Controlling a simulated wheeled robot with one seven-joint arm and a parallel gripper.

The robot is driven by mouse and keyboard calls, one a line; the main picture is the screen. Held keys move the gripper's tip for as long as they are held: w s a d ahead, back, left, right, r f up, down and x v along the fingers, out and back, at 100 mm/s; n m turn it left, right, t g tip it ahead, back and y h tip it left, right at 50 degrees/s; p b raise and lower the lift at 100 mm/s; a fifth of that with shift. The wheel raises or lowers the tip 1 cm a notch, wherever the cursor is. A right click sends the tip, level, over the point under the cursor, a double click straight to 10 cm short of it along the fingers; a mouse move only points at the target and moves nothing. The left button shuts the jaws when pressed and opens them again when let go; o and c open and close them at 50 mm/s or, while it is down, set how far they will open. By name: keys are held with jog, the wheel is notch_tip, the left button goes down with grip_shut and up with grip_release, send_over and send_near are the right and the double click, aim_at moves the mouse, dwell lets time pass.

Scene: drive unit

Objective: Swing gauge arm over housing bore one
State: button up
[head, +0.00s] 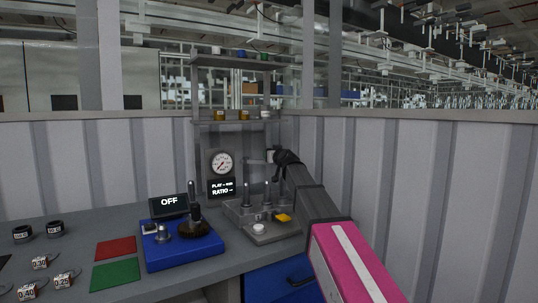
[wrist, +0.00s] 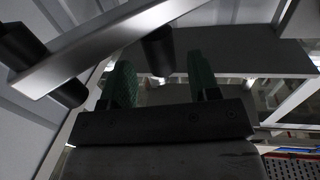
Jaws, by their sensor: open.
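A silver bar with black cylindrical ends, which looks like the gauge arm (wrist: 110,43), crosses the upper left of the wrist view. One black cylinder (wrist: 158,50) on it hangs between the tips of my gripper (wrist: 160,72), whose green-padded fingers are open; contact cannot be told. In the head view my gripper (head: 278,162) is above and behind the grey fixture (head: 245,218), beside the dial gauge (head: 221,163). The fixture carries upright pins, a white knob and a yellow block; it may be the housing.
A blue unit (head: 182,252) with an OFF display (head: 170,202) stands left of the fixture. Red (head: 115,248) and green (head: 115,274) pads and several small labelled parts lie further left. A ribbed grey wall (head: 400,175) closes the back and right. Shelves (head: 240,62) rise behind the gauge.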

jog(key=v, duration=0.6)
